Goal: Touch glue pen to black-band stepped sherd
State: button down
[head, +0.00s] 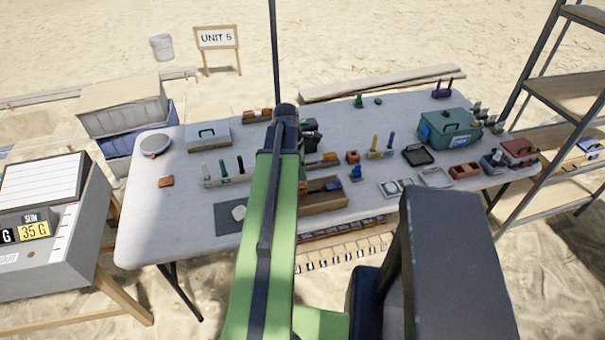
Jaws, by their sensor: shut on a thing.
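My gripper (310,140) is at the far end of my green arm, above the middle of the table. It is dark, small and partly hidden by the arm. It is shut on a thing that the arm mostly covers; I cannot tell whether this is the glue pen. A pale sherd (239,212) lies on a dark mat (228,226) left of my arm. An orange-brown sherd (166,182) lies farther left on the table. No black band or stepped edge can be made out on either sherd from here.
A rack of pens (225,180) stands left of my arm, and a holder with yellow and blue pens (381,152) right of it. A wooden tray (325,205) is beside my arm. A green toolbox (448,130) stands farther right. The white table's (150,235) left front is clear.

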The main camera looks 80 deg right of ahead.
jog(key=shift+r+p, duration=2.3)
jog(key=shift+r, duration=0.25)
